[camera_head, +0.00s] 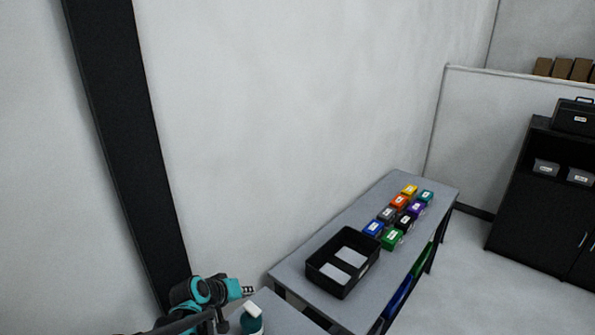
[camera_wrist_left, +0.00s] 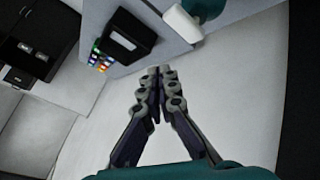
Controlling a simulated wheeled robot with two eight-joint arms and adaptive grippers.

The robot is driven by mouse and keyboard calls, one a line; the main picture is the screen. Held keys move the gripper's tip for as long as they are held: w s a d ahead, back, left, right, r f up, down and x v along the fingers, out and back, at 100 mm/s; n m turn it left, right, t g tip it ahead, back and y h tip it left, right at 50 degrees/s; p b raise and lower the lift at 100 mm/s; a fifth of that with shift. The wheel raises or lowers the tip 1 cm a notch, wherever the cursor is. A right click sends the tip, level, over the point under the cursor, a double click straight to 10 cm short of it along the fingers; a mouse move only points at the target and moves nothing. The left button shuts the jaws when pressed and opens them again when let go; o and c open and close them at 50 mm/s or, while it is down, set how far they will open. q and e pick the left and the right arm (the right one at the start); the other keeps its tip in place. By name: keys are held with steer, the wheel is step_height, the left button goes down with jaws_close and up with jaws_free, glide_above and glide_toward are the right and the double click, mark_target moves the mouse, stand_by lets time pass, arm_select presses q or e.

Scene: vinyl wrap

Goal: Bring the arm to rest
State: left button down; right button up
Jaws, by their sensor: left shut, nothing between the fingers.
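My left arm comes in at the lower left of the head view, teal and grey. Its gripper (camera_head: 247,290) is held up near the wall, beside the left end of the grey table. In the left wrist view the left gripper (camera_wrist_left: 160,72) has its fingertips together with nothing between them. The right gripper does not show in either view.
A grey table (camera_head: 320,235) along the wall bears a black tray (camera_head: 345,285) and several coloured boxes (camera_head: 388,214). A black cabinet (camera_head: 540,190) with a black case (camera_head: 573,117) stands at the right. The floor (camera_head: 470,290) between is clear.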

arm_select(q)
steer(key=s+f+m+y+b, duration=0.1)
steer(key=s+f+b, duration=0.5)
steer(key=s, duration=0.6)
steer(key=s+f+m+y+b, duration=0.2)
steer(key=s+f+b, duration=0.4)
steer(key=s+b, duration=0.5)
steer(key=shift+s+m+g+y, duration=0.3)
steer(key=shift+s+g+y, duration=0.15)
steer(key=shift+s, duration=0.25)
